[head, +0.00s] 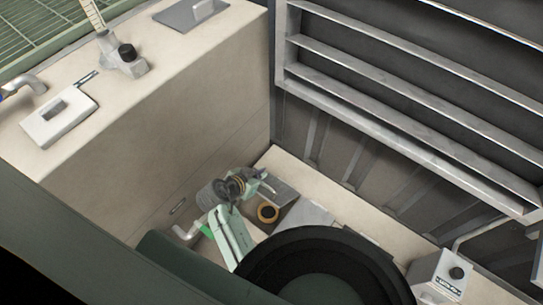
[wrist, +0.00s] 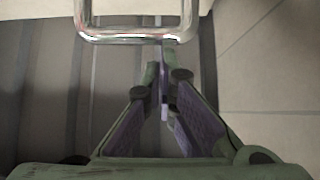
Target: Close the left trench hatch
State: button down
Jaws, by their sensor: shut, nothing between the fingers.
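In the head view my gripper (head: 266,182) is low over the floor between the beige bench and the louvred wall. In the wrist view its fingers (wrist: 163,85) are shut with nothing between them. A shiny metal loop handle (wrist: 140,37) crosses the top of that view, close by the fingertips; I cannot tell if they touch. Behind the fingers is a dark striped surface (wrist: 90,100). In the head view a flat grey plate (head: 306,216) lies right of my arm. A darker grey panel (head: 283,190) shows beside the gripper. My arm hides much of the trench area, so the left hatch's position is unclear.
The beige bench (head: 190,140) rises on the left and the louvred wall (head: 390,100) on the right. A large black round part (head: 320,250) blocks the lower view.

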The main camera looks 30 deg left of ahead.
jog(key=s+a+f+b, duration=0.1)
jog(key=s+f, duration=0.3)
jog(key=s, duration=0.1)
jog(key=shift+s+b, duration=0.3)
jog(key=shift+b, duration=0.05)
notch_tip(320, 180, up, 10)
dwell(0.7)
